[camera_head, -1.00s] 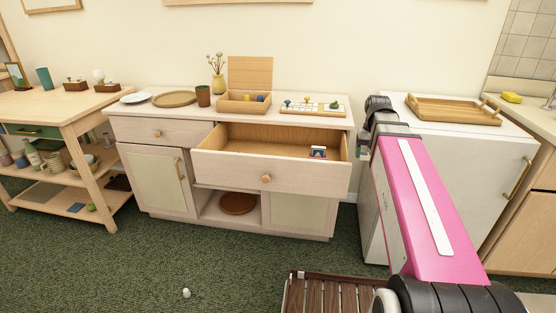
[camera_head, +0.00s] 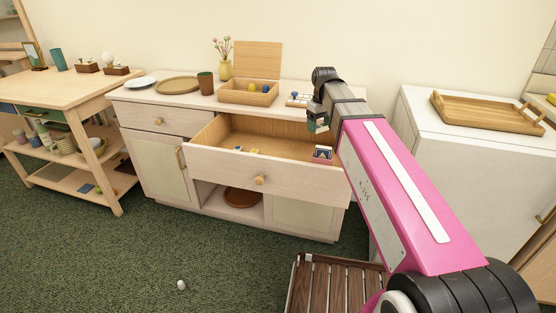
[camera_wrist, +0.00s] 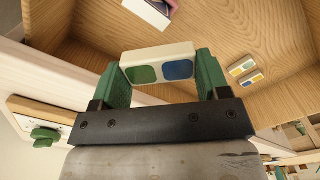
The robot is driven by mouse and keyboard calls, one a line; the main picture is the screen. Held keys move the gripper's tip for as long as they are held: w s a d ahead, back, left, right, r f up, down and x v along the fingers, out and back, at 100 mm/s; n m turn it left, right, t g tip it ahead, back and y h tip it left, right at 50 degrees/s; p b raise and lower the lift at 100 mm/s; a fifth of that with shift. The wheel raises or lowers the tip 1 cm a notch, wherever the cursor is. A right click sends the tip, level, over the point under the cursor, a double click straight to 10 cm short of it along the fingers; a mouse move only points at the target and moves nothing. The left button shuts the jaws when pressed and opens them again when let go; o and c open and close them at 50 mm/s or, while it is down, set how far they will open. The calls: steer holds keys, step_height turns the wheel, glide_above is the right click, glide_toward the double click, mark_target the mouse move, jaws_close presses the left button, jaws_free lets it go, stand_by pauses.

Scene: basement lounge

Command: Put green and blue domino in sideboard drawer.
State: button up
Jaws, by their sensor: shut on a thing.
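The green and blue domino (camera_wrist: 160,67) is a pale block with one green and one blue patch. My gripper (camera_wrist: 161,75) is shut on it, with a green finger at each end. In the head view my gripper (camera_head: 318,122) is above the right part of the open sideboard drawer (camera_head: 262,178), and the domino is too small there to make out clearly. In the wrist view the drawer's wooden floor (camera_wrist: 225,30) lies beyond the domino, with space between them.
Small yellow-marked dominoes (camera_wrist: 243,66) lie in the drawer, and a white-sided box (camera_head: 322,154) sits at its right end. The sideboard top holds an open wooden box (camera_head: 248,95), a brown cup (camera_head: 206,84) and a round tray (camera_head: 177,86). The drawer's middle floor is clear.

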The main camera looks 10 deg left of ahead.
steer(key=s+a+n, duration=0.3)
steer(key=a+n, duration=0.3)
steer(key=a, duration=1.1)
steer(key=s+a+f+n, duration=0.2)
steer(key=a+f, duration=0.3)
steer(key=a, duration=0.1)
steer(key=w+d+f, duration=0.1)
steer(key=d+f, duration=0.1)
steer(key=d, duration=0.1)
steer(key=w+d+f, duration=0.2)
steer(key=d, duration=0.1)
steer(key=w+d+f, duration=0.2)
steer(key=d+f, duration=0.1)
steer(key=shift+w+d, duration=0.1)
steer(key=shift+w, duration=0.15)
steer(key=shift+f, duration=2.1)
steer(key=shift+f+n, duration=0.15)
steer(key=shift+n, duration=0.15)
steer(key=o, duration=0.9)
step_height(320, 180, up, 12)
steer(key=shift+r, duration=0.2)
